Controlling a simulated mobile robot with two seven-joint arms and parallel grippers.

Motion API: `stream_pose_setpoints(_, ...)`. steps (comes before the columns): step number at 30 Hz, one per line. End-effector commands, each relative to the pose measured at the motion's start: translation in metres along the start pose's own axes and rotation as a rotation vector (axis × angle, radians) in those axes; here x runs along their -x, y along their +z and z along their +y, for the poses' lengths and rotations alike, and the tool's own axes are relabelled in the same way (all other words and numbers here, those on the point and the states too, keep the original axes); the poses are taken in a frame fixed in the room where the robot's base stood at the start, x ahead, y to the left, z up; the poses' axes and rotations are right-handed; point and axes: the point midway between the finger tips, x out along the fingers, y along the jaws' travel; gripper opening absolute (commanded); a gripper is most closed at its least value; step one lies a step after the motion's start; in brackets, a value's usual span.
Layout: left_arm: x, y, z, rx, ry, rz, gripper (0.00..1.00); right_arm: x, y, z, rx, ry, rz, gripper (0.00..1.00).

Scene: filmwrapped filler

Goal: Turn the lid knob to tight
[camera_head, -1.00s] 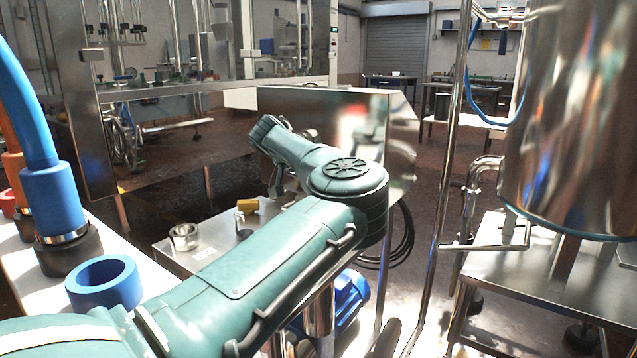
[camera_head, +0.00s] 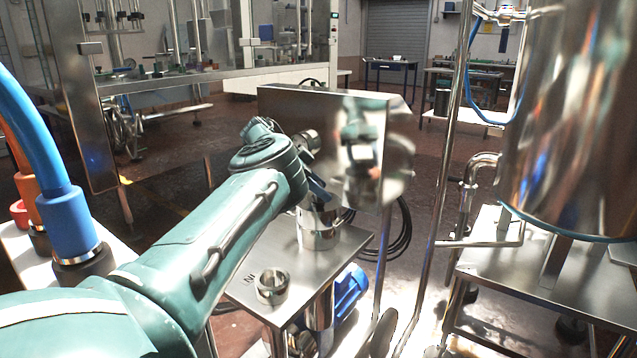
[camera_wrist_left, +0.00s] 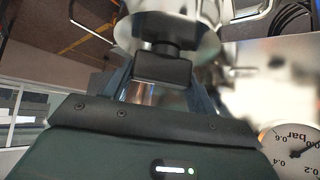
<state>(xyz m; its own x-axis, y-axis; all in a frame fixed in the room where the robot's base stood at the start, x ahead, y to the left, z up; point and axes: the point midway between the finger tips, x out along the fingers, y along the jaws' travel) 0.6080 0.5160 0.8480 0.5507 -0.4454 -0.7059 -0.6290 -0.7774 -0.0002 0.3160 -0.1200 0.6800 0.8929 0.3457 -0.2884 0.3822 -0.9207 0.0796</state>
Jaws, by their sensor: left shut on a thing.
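A black lid knob (camera_wrist_left: 163,68) with a blocky grip shows in the left wrist view, above a round shiny steel lid (camera_wrist_left: 178,32). My left gripper (camera_wrist_left: 160,84) has a finger on each side of the knob and is shut on it. In the head view my left gripper (camera_head: 314,186) is over a shiny steel pot (camera_head: 319,230) on a small steel table (camera_head: 345,247). My own wrist and fingers hide the knob there. I cannot read any tight mark. My right gripper is not in view.
A small steel cup (camera_head: 272,287) stands at the table's near side. A steel panel (camera_head: 360,140) rises behind the pot. A pressure gauge (camera_wrist_left: 291,147) shows in the wrist view. A large steel tank (camera_head: 575,110) stands right; blue hose fittings (camera_head: 70,232) are at left.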

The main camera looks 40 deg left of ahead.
Motion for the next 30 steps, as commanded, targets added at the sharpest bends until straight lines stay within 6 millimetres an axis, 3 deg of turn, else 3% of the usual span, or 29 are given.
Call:
stream_pose_setpoints(13,-0.0001,-0.0002,-0.0001,-0.01,0.007,-0.001,0.34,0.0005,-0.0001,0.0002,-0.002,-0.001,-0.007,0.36)
stream_pose_setpoints(14,-0.0001,-0.0002,-0.0001,-0.01,0.007,-0.001,0.58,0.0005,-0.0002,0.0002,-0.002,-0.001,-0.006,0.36)
stream_pose_setpoints(21,-0.0002,-0.0001,0.0,-0.008,0.007,-0.001,0.78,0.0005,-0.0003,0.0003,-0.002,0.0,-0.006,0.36)
stream_pose_setpoints(30,0.0024,-0.0003,-0.0003,-0.007,0.006,-0.001,0.79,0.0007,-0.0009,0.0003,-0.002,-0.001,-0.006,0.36)
